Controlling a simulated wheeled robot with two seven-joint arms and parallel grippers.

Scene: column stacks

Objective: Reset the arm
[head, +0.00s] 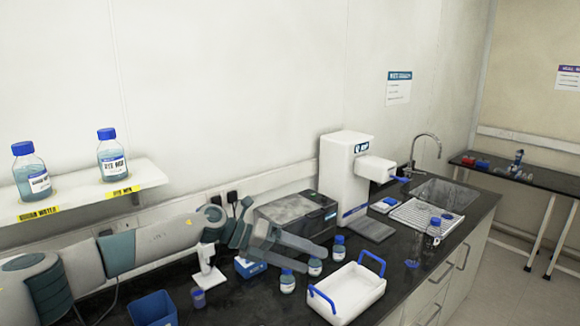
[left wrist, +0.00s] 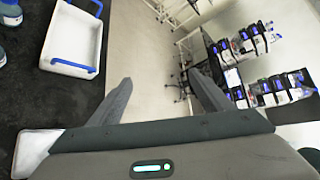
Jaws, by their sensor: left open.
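My left arm comes in from the left in the head view and reaches over the dark counter (head: 235,306). My left gripper (head: 322,250) is open and empty above the counter, in front of the grey-black box (head: 296,214). In the left wrist view its two fingers (left wrist: 160,95) stand apart with nothing between them, over the pale floor beyond the counter edge. My right gripper is not in view.
Small blue-capped bottles (head: 287,281) stand close below the gripper. A white tray with blue handles (head: 350,290) sits at the counter front, and a blue bin (head: 153,308) at left. A white machine (head: 343,175) and sink (head: 440,190) stand to the right.

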